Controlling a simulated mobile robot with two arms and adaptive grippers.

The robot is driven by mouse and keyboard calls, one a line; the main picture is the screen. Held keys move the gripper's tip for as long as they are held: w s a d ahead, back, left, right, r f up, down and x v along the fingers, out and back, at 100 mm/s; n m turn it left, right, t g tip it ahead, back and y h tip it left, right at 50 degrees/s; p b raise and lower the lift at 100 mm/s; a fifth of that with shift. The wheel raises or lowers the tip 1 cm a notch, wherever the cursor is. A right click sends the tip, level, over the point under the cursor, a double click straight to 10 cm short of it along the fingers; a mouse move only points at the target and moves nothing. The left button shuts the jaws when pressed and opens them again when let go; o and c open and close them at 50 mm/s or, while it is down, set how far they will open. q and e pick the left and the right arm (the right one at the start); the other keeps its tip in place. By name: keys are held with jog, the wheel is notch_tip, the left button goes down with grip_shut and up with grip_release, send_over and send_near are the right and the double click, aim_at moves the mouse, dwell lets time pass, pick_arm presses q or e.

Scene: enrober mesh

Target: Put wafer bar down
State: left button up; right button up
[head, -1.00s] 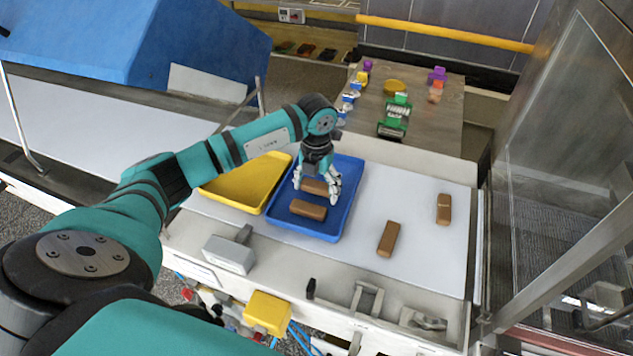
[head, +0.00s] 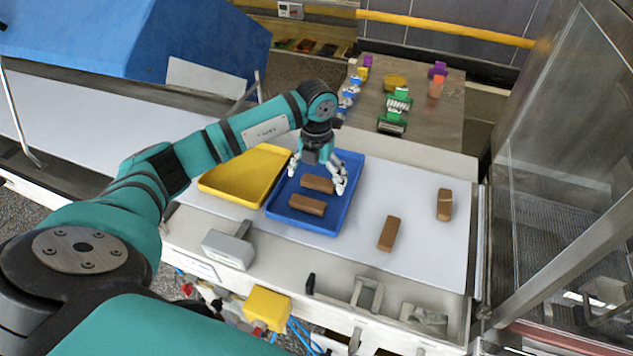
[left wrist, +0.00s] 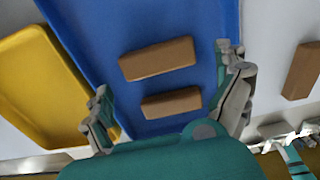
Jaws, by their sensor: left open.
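Two brown wafer bars lie side by side in the blue tray (head: 332,223). The nearer one (head: 307,205) and the farther one (head: 318,184) are apart from each other. Both also show in the left wrist view, one larger (left wrist: 158,59) and one smaller (left wrist: 171,103). My left gripper (head: 318,178) is open above the tray, its fingers spread to either side of the bars and holding nothing. Two more wafer bars lie on the white surface to the right, one nearer (head: 389,233) and one farther (head: 444,204).
An empty yellow tray (head: 245,176) stands left of the blue tray. A grey block (head: 228,250) sits at the front edge. The white surface (head: 420,180) is clear around the right bars. A glass-panelled frame (head: 560,150) stands at the right.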

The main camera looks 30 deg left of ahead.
aim_at(317, 184)
pick_arm(q)
notch_tip(317, 184, up, 10)
jog(key=b, duration=0.3)
jog(key=shift+r, duration=0.15)
dwell(0.9)
dwell(0.6)
